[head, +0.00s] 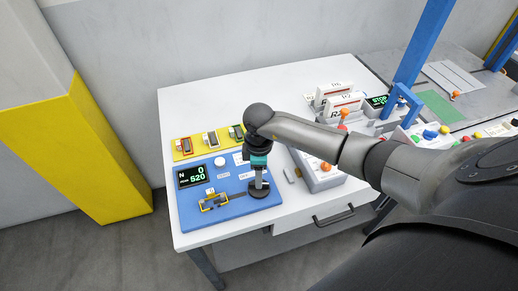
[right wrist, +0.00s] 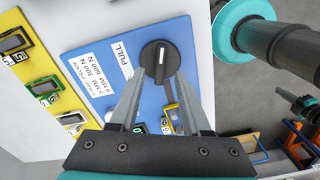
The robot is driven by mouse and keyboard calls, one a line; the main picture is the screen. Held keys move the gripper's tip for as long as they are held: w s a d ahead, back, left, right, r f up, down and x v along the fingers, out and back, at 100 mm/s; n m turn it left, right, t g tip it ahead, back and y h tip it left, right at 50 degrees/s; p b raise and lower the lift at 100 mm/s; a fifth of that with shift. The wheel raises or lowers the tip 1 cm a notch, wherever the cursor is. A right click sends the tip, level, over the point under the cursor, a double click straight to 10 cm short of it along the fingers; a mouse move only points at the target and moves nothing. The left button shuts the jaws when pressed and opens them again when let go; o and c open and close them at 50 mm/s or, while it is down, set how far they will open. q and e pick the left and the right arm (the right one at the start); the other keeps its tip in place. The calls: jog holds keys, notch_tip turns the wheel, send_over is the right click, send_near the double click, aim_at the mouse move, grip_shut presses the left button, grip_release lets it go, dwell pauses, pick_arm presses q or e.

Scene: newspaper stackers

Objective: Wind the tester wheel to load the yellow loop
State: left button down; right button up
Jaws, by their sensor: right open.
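The blue tester board (head: 236,213) lies on the white table. Its display (head: 191,177) reads N 0 with 520 below. The yellow loop (head: 206,207) sits at the board's front left, beside a metal bar running toward the wheel. The black tester wheel (head: 261,194) is at the board's right; its round knob with a raised bar (right wrist: 160,60) shows in the right wrist view. My right gripper (head: 258,180) points down over the wheel. Its fingers (right wrist: 160,88) are apart, with nothing between them; exact clearance is unclear. My left gripper is not in view.
A yellow strip (head: 187,155) with several framed pieces lies behind the board. The table's back left (head: 200,105) is clear. A drawer handle (head: 333,215) is on the front.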

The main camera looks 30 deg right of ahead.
notch_tip(320, 180, up, 11)
jog(key=shift+r, duration=0.2)
dwell(0.5)
